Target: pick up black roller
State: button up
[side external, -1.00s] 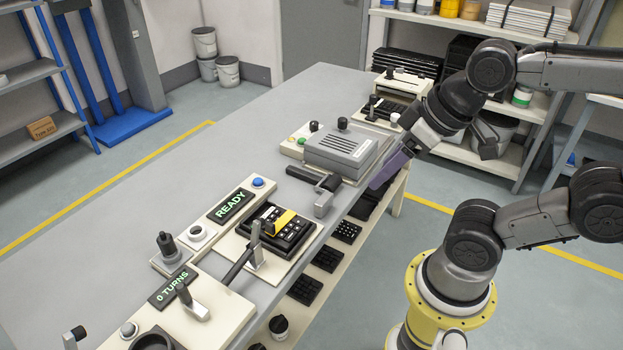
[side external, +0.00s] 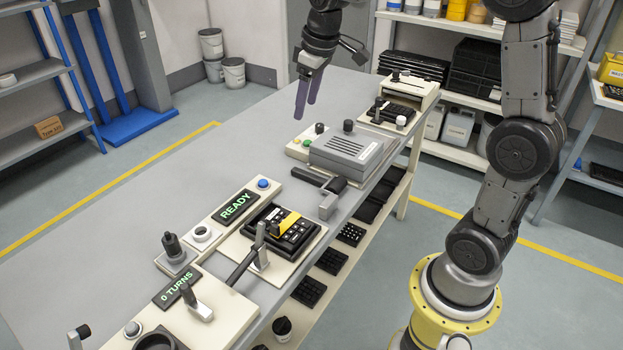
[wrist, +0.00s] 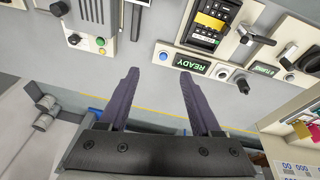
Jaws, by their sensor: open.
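What looks like the black roller (side external: 320,181) lies on the bench in the side external view, beside a grey bracket-like part (side external: 328,206), between the grey vented box and the keyboard fixture. In the wrist view a dark bar that seems to be the roller (wrist: 135,18) shows at the top, partly cut off by the frame edge. My gripper (side external: 305,108) is above the far part of the bench, fingers pointing down, apart from the roller. In the wrist view the two purple fingers of my gripper (wrist: 159,73) are spread with nothing between them.
The grey vented box (side external: 346,148) stands behind the roller. In front is a keyboard fixture (side external: 282,230) with a READY display (side external: 236,207) and a lever. A black knobbed tool (side external: 172,246) stands at the left. The bench's left side (side external: 130,215) is clear.

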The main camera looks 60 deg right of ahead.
jog(key=w+d+f+g, duration=0.1)
jog(key=w+d+f, duration=0.35)
jog(key=f, duration=0.25)
jog(key=m+g, duration=0.2)
send_over(315, 177)
notch_tip(315, 177, down, 8)
jog(key=shift+y, duration=0.3)
jog(key=f, duration=0.7)
jog(key=shift+s+a+f, duration=0.1)
jog(key=shift+a+f, duration=0.3)
jog(key=shift+d+f, duration=0.2)
jog(key=shift+f, duration=1.15)
jog(key=shift+d+f, duration=0.2)
jog(key=shift+f, duration=1.1)
grip_shut()
